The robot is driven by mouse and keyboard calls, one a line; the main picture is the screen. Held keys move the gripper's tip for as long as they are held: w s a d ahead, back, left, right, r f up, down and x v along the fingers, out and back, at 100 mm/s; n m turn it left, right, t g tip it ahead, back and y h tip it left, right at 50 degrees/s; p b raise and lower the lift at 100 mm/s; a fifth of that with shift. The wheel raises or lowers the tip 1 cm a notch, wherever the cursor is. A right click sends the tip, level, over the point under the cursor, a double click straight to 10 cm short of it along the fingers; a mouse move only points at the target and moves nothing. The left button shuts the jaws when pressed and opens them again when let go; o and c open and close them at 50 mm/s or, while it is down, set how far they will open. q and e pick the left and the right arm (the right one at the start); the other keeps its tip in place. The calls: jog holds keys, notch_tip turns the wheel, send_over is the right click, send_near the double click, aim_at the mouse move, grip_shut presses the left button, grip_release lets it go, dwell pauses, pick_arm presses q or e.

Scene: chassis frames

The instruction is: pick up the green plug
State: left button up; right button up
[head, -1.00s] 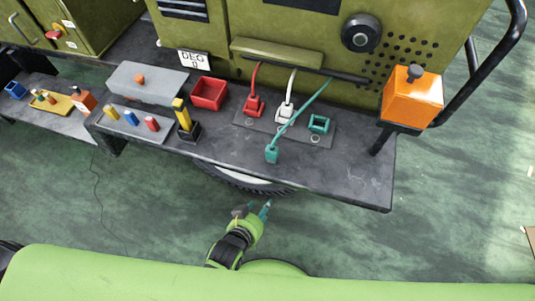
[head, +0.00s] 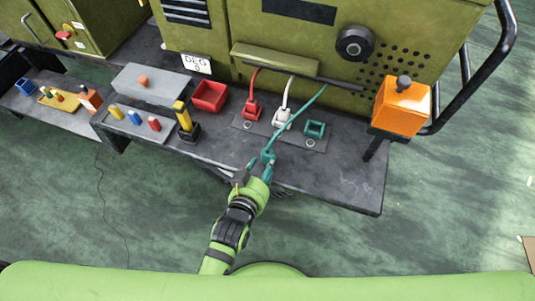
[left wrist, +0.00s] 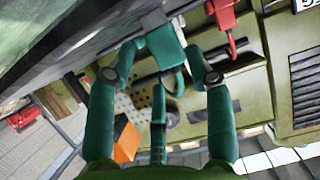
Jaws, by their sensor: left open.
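The green plug (head: 268,156) is at the front edge of the dark grey shelf, with its green cable running up to the right to the machine. My left gripper (head: 258,170) is right at the plug from the front, its teal fingers partly covering it. In the left wrist view the plug (left wrist: 166,45) shows between the spread fingertips of my open gripper (left wrist: 160,70). Whether the fingers touch it I cannot tell. The green socket (head: 314,130) is empty. My right gripper is not in view.
A red plug (head: 251,109) and a white plug (head: 282,117) stand in the socket plate behind. A red bin (head: 209,96), a yellow-handled lever (head: 183,116) and a grey block with coloured pegs (head: 136,122) lie left. An orange box (head: 402,106) stands right. The shelf's right front is clear.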

aim_at(267, 157)
pick_arm(q)
jog(key=shift+x, duration=1.75)
jog(key=shift+s, duration=0.1)
jog(key=c, duration=0.8)
